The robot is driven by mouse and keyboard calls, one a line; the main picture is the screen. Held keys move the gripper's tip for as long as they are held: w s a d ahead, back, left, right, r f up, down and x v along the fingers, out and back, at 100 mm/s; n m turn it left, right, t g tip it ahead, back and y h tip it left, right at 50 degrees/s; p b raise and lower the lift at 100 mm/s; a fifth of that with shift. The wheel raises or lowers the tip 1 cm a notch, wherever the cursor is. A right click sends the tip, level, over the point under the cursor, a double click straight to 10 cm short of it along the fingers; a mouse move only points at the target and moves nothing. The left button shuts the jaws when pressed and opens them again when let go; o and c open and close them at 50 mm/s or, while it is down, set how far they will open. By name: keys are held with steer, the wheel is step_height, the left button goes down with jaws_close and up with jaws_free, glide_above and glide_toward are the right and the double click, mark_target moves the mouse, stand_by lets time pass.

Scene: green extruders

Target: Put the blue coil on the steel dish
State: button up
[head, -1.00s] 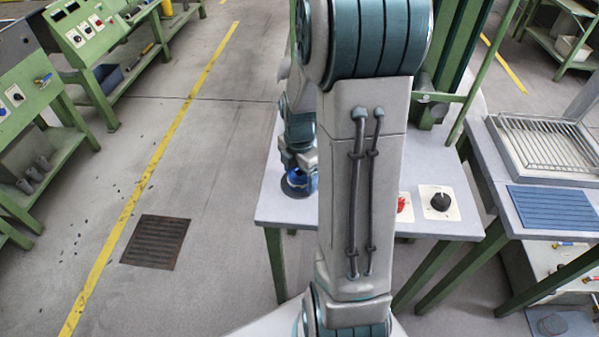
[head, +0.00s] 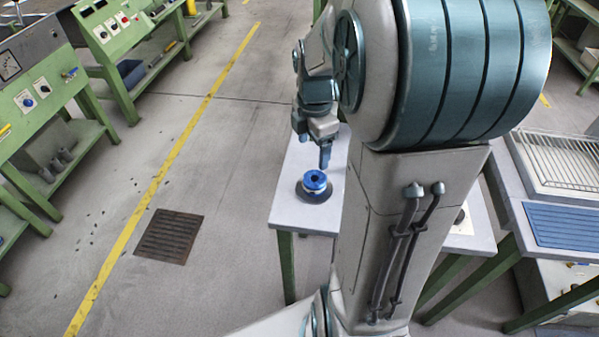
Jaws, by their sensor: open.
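The blue coil (head: 315,181) sits on a dark round dish (head: 303,195) near the left front corner of the grey table (head: 290,217). The dish shows as a dark rim around the coil; I take it for the steel dish. My gripper (head: 325,160) is above and slightly right of the coil, pointing down. It is open, and a gap shows between its fingers and the coil. My arm hides the middle of the table.
To the right stands another table with a wire rack (head: 568,160) and a blue ribbed mat (head: 568,225). Green machine benches (head: 135,45) stand at the left. A floor grate (head: 168,236) and open floor lie left of the table.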

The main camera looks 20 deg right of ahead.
steer(key=s+a+r+m+t, duration=0.2)
steer(key=s+a+m, duration=0.8)
steer(key=m, duration=0.8)
steer(key=shift+s+a+r+m, duration=0.35)
steer(key=shift+s+a+m, duration=0.05)
steer(key=shift+s, duration=0.25)
